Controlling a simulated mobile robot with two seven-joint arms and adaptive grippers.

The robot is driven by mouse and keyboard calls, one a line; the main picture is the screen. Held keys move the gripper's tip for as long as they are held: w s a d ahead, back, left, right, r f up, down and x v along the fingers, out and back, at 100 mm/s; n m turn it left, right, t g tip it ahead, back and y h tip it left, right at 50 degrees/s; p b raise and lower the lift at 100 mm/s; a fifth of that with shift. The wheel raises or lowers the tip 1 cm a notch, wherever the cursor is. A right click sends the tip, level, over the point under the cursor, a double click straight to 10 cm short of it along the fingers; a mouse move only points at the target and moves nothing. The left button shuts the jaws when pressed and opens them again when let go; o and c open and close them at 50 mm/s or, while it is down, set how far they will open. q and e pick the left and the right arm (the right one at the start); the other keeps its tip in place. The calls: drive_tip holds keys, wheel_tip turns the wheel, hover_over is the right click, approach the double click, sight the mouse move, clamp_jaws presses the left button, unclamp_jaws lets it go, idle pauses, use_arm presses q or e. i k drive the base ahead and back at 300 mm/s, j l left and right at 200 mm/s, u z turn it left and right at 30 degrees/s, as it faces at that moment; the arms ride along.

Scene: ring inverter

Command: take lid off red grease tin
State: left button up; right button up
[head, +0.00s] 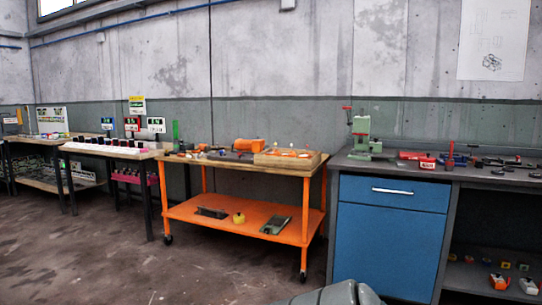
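A small red thing with a white label (428,163) stands on the dark top of the blue workbench at the right; it may be the red grease tin, but it is too small to tell. Its lid cannot be made out. Other red items (408,156) lie close to its left. Neither of my grippers is in view. A grey rounded part at the bottom edge looks like mine.
The workbench (391,193) has a blue drawer and door, with a green press (363,138) on top. Left of it stands an orange wheeled cart (240,218) with tools and a wooden tray (292,160). Further tables line the wall. The floor (120,265) in front is clear.

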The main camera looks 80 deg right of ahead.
sight(428, 158)
drive_tip(key=z, duration=3.6)
drive_tip(key=i+u, duration=0.1)
drive_tip(key=i, duration=0.3)
drive_tip(key=i+l+u, duration=0.15)
drive_tip(key=i, duration=0.3)
